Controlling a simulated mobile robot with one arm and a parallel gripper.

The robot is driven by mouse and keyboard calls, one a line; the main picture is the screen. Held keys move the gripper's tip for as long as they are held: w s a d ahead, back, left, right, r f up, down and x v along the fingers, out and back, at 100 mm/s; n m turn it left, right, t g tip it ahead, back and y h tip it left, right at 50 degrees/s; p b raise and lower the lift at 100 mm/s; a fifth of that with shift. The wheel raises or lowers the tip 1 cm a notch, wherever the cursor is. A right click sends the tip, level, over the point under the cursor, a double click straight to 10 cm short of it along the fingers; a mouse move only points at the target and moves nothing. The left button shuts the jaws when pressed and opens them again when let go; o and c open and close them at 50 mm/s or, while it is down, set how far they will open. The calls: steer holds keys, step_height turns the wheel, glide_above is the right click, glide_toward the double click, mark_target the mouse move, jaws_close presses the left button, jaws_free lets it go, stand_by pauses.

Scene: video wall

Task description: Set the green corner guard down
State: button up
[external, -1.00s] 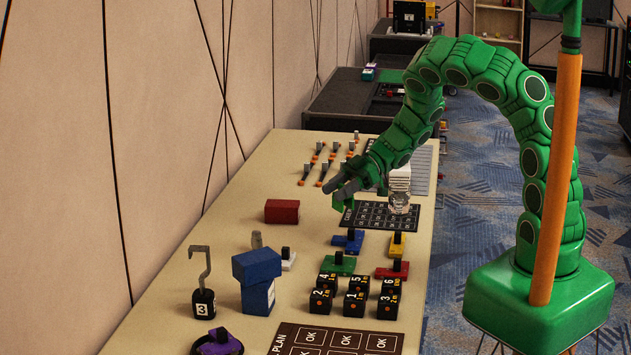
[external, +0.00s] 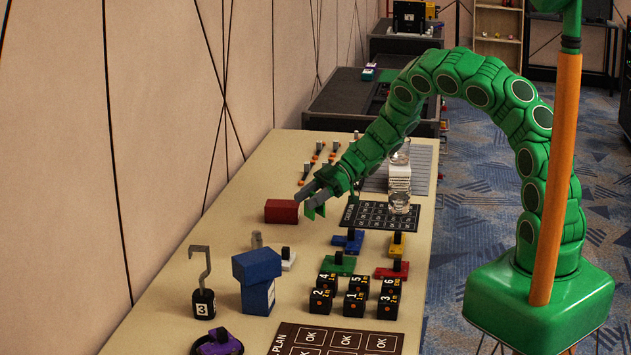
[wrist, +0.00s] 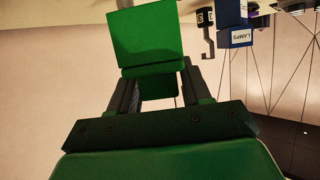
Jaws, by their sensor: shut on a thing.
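The green corner guard (wrist: 148,40) is between the two fingers of my gripper (wrist: 152,88) in the wrist view, and it fills much of the space ahead of them. In the external view the guard (external: 317,209) is a small green piece at the tip of my gripper (external: 310,195), partly hidden by the fingers. My gripper is shut on it. It hangs above the beige table, just right of a red block (external: 281,211). I cannot tell the exact height of the guard over the table.
A dark grid card (external: 380,216) lies to the right, with clear stacked pieces at its edge. Bare table (external: 290,238) lies in front of the red block.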

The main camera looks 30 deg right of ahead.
steer(key=shift+w+a+f, duration=0.3)
steer(key=shift+w+f, duration=0.4)
steer(key=shift+f, duration=0.25)
steer(key=shift+w+a+f, duration=0.35)
steer(key=shift+w+f, duration=0.4)
steer(key=shift+f, duration=0.25)
steer(key=shift+w+a+f, duration=0.3)
steer(key=shift+w+f, duration=0.4)
steer(key=shift+f, duration=1.8)
steer(key=o, duration=1)
steer(key=shift+f, duration=0.1)
steer(key=shift+d+r, duration=0.25)
steer(key=shift+d, duration=0.05)
steer(key=v, duration=1.1)
steer(key=shift+d, duration=0.25)
